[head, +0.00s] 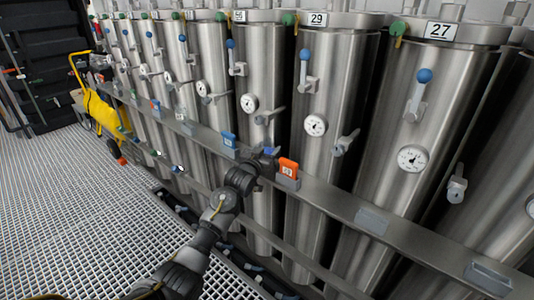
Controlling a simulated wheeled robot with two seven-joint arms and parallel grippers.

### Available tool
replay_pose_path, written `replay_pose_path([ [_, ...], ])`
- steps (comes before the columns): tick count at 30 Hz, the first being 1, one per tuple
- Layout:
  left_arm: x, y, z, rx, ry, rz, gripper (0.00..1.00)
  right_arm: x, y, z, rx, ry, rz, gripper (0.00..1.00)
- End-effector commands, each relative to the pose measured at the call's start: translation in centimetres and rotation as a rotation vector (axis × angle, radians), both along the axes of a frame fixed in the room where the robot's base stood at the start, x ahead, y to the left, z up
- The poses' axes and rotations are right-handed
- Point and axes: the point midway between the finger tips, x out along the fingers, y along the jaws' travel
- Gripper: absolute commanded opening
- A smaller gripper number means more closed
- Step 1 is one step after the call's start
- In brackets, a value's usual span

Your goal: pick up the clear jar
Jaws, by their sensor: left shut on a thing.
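My left gripper (269,154) reaches in from the bottom left to the grey rail in front of the steel vessels. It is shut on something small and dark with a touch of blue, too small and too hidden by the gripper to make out. I cannot pick out a clear jar anywhere in the head view. My right gripper is not in view.
Tall steel vessels (405,150) with gauges and blue-knobbed valves stand in a row behind the rail (330,197). A blue item (229,140) sits in another rail holder. A yellow cart (103,112) stands at the far left. The grating floor (80,215) is open at left.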

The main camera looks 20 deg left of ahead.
Motion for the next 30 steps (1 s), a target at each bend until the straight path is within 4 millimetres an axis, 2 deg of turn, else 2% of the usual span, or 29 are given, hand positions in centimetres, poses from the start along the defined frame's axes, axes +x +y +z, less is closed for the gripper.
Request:
replay_pose_path([
  [1,0.0,0.0,0.0,0.0,0.0,0.0,0.33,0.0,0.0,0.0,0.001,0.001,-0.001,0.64],
  [3,0.0,0.0,0.0,0.0,-0.001,0.0,0.26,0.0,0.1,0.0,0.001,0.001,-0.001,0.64],
  [13,0.0,0.0,0.5,0.0,-0.003,0.0,0.26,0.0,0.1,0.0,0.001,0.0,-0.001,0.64],
  [21,0.0,0.0,3.8,-0.001,-0.005,-0.001,0.26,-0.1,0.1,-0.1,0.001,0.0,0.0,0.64],
  [26,-3.3,0.4,3.5,0.001,-0.001,-0.001,0.26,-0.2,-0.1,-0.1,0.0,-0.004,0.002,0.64],
  [30,-7.5,0.9,3.5,0.001,-0.001,0.0,0.26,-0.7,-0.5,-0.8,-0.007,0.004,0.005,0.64],
])
